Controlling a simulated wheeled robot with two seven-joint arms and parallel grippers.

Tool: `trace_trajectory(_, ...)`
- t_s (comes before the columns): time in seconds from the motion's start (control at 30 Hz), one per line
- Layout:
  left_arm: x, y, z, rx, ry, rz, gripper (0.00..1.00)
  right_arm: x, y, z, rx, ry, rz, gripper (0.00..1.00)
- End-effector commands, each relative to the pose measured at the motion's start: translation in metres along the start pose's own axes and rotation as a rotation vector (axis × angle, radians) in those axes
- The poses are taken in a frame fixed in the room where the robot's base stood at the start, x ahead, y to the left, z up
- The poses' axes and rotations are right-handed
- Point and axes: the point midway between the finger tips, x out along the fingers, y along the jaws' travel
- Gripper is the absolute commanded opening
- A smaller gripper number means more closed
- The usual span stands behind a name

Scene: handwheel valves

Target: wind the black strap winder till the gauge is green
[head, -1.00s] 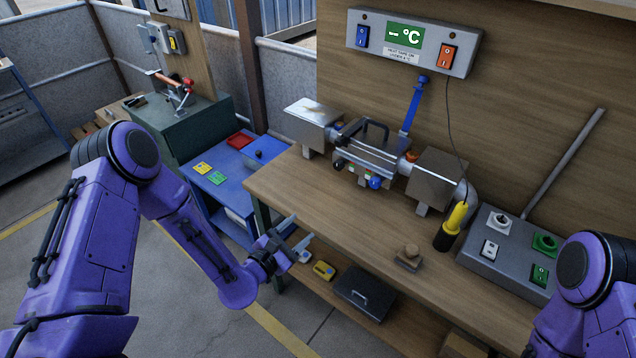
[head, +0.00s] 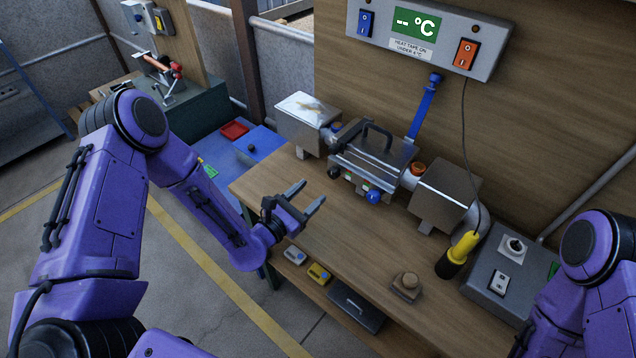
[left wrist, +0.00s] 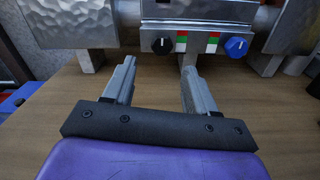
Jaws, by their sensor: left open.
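The black strap winder (left wrist: 162,46) is a round knob on the front of the metal clamp box; in the head view it shows at the box's lower left (head: 334,172). A small red, white and green gauge (left wrist: 181,42) sits just right of it; I cannot tell its reading. A blue winder (left wrist: 236,47) has a similar gauge (left wrist: 213,42) on its left. My left gripper (head: 312,194) is open and empty over the bench's front part, short of the box. In the left wrist view its fingers (left wrist: 158,68) point toward the black winder, apart from it.
The clamp box (head: 372,160) sits on a pipe between two metal-clad sections above the wooden bench (head: 330,240). A yellow-black tool (head: 458,254), a wooden stamp-like block (head: 406,286) and a grey switch box (head: 497,280) stand to the right. The bench's front middle is clear.

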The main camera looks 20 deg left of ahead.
Motion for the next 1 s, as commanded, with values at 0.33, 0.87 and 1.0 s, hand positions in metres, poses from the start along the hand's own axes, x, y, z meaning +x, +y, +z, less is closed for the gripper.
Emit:
trace_trajectory(0.33, 0.043, -0.001, 0.001, 0.001, -0.003, -0.002, 0.57, 0.003, 0.000, 0.001, 0.000, 0.000, 0.000, 0.43)
trace_trajectory(0.87, 0.072, 0.001, 0.000, -0.001, 0.000, 0.002, 0.57, 0.007, -0.001, 0.003, 0.000, 0.000, 0.000, 0.43)
trace_trajectory(1.0, 0.072, 0.001, 0.000, 0.000, 0.000, 0.002, 0.47, 0.007, -0.001, 0.003, 0.000, 0.000, 0.000, 0.43)
